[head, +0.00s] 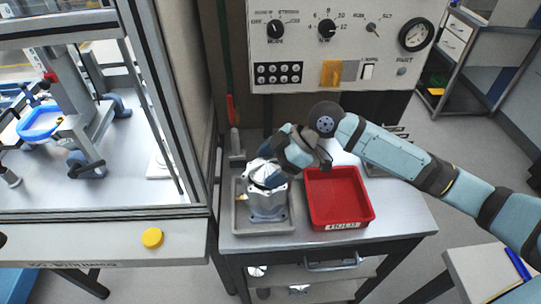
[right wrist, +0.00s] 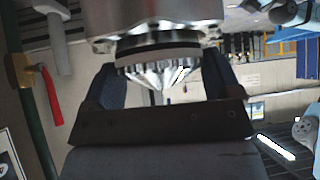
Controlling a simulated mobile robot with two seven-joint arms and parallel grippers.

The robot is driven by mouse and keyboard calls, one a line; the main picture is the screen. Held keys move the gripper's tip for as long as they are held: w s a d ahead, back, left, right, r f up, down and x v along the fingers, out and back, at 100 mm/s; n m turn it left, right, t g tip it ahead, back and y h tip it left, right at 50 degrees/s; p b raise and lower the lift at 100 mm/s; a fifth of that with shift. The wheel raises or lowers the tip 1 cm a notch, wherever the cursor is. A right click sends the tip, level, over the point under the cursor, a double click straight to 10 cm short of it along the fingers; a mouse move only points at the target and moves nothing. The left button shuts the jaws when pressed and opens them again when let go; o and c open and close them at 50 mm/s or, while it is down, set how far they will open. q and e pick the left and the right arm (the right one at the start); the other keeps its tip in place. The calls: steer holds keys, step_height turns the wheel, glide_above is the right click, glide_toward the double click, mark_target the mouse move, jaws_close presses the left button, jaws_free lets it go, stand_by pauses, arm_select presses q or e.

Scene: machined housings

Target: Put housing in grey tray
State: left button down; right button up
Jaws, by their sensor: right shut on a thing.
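The housing (head: 267,207) is a grey metal casting with a flanged top. In the head view it is upright within the outline of the grey tray (head: 264,231), on the left of the metal table. I cannot tell whether its base touches the tray floor. My right gripper (head: 267,178) reaches in from the right and is shut on the upper part of the housing. In the right wrist view the housing's shiny metal (right wrist: 160,65) lies between the two dark fingers, and its far parts are hidden. My left gripper is not in view.
A red tray (head: 338,222) with a label stands just right of the grey tray. A control panel (head: 335,45) rises behind the table. A glazed machine enclosure (head: 95,215) with a yellow button is close on the left. The table's right front corner is clear.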

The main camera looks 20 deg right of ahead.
steer(key=shift+r, duration=0.1)
steer(key=o, duration=1.7)
steer(key=b+v, duration=0.1)
steer(key=v, duration=1.1)
